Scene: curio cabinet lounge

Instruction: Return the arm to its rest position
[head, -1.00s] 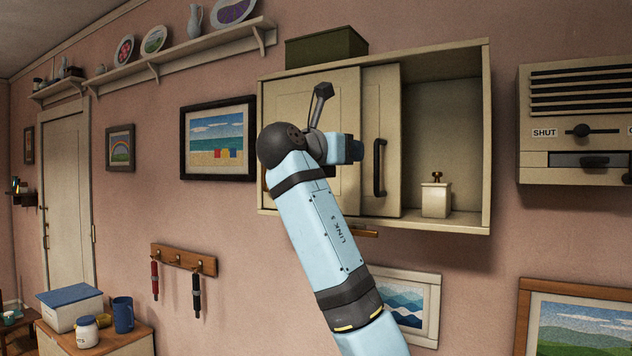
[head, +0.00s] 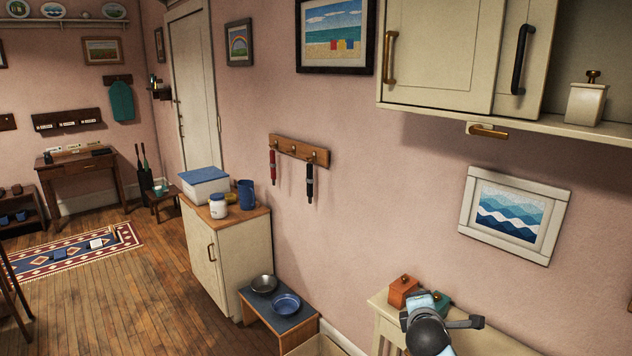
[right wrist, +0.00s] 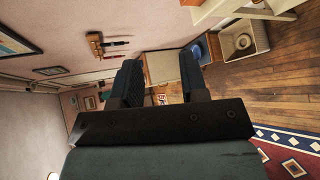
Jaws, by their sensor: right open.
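My right arm (head: 427,332) shows at the bottom right of the head view, low in front of a cream side table. Its light blue and dark parts cover some of the table top. In the right wrist view, my right gripper (right wrist: 158,68) has its two dark fingers apart with nothing between them. Beyond the fingers are the room, wooden floor and furniture. My left gripper is in neither view.
The wall cabinet (head: 440,55) is at the upper right, its right part open with a cream canister (head: 585,103) inside. An orange-brown box (head: 403,291) and a green one stand beside my arm on the side table (head: 378,306). A low bench (head: 302,327) holds bowls.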

